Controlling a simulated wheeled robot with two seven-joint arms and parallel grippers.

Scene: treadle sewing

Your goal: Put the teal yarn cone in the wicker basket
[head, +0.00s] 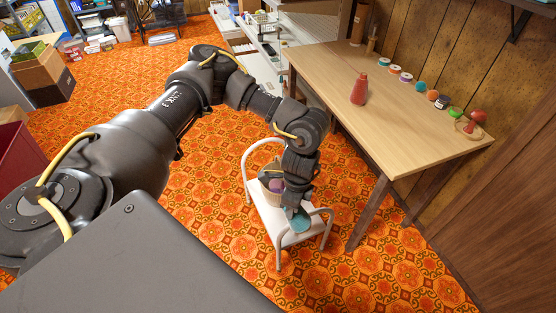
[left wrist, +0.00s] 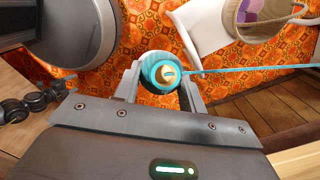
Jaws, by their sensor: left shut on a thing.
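My left gripper (head: 297,207) is shut on the teal yarn cone (head: 301,222), which shows below the fingers in the head view, over the near end of the white stool. In the left wrist view the cone (left wrist: 163,72) is seen end-on between the two fingers of the left gripper (left wrist: 166,80), with a teal thread running off to the right. The wicker basket (left wrist: 240,22) is at the upper right there, apart from the cone, with purple and pale things inside. In the head view the basket (head: 273,199) is partly hidden behind my left wrist.
The white stool (head: 282,222) has raised tube rails at both ends. A wooden table (head: 400,110) stands to the right, with a red cone (head: 360,89) and several spools along the wall. Patterned orange floor (head: 215,225) is open left of the stool.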

